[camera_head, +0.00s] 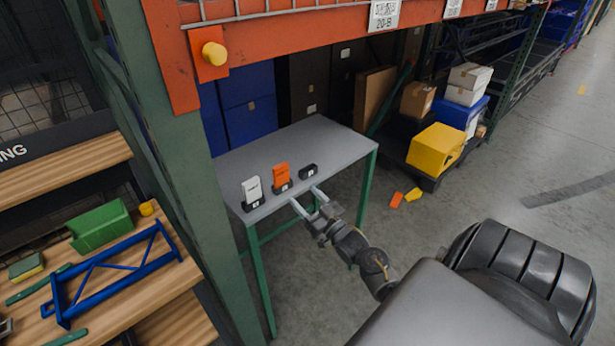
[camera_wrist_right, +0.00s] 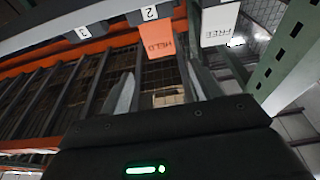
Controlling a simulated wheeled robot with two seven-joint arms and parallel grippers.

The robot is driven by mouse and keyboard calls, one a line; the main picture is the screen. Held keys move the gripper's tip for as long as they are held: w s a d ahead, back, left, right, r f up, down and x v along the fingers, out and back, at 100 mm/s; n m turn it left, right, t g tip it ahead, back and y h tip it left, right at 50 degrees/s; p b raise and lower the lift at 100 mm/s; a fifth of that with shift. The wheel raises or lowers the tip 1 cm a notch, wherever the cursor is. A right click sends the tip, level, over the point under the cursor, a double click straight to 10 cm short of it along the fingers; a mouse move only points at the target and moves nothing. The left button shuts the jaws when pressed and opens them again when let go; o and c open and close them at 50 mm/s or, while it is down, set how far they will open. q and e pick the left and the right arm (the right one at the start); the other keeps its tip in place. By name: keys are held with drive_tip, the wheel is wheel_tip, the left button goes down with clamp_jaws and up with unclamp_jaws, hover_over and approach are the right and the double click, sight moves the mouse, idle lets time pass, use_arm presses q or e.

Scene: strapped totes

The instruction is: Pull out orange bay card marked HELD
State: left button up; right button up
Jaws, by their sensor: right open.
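The orange card (camera_head: 281,174) stands upright in a small black holder at the front of a grey table. In the right wrist view the orange card (camera_wrist_right: 157,42) appears upside down, reads HELD, and its holder (camera_wrist_right: 150,13) is marked 2. My right gripper (camera_head: 304,197) is open and empty at the table's front edge, fingers pointing toward the holders. In the wrist view its fingers (camera_wrist_right: 160,85) lie on either side below the card, apart from it. My left gripper is not in view.
A white card (camera_head: 252,188), reading FREE in the wrist view (camera_wrist_right: 218,24), stands left of the orange one. An empty holder (camera_head: 308,171) marked 3 is at its right. A green rack post (camera_head: 185,180) rises left of the table (camera_head: 325,140). The table behind the holders is clear.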

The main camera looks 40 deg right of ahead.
sight(282, 172)
drive_tip(key=b+x, duration=0.3)
drive_tip(key=x, duration=1)
drive_tip(key=c, duration=0.9)
drive_tip(key=shift+r, duration=0.15)
drive_tip(key=shift+r+p, duration=2)
drive_tip(key=shift+r, duration=0.35)
